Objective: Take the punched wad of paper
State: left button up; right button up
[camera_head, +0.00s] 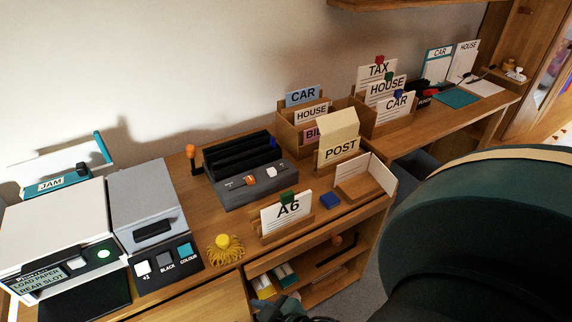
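I cannot make out punch holes in any paper, so I cannot tell which wad is the punched one. A white wad marked A6 (287,213) stands in a wooden holder on the desk, with a green block at its top. A blank white sheet or card (379,172) stands tilted at a wooden tray to its right. A dark grey slotted machine (247,172), possibly the punch, sits behind them; no paper clearly shows in it. Neither gripper is clearly visible. A dark teal and black part at the bottom edge is cut off and unclear.
A printer (60,235) and a grey button unit (150,215) stand at the left. Wooden sorters (303,135) with labelled cards and a POST box (338,150) stand behind. A large dark green chair-like shape (480,230) blocks the right.

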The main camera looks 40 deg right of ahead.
aim_at(291, 209)
jog(key=z, duration=1.3)
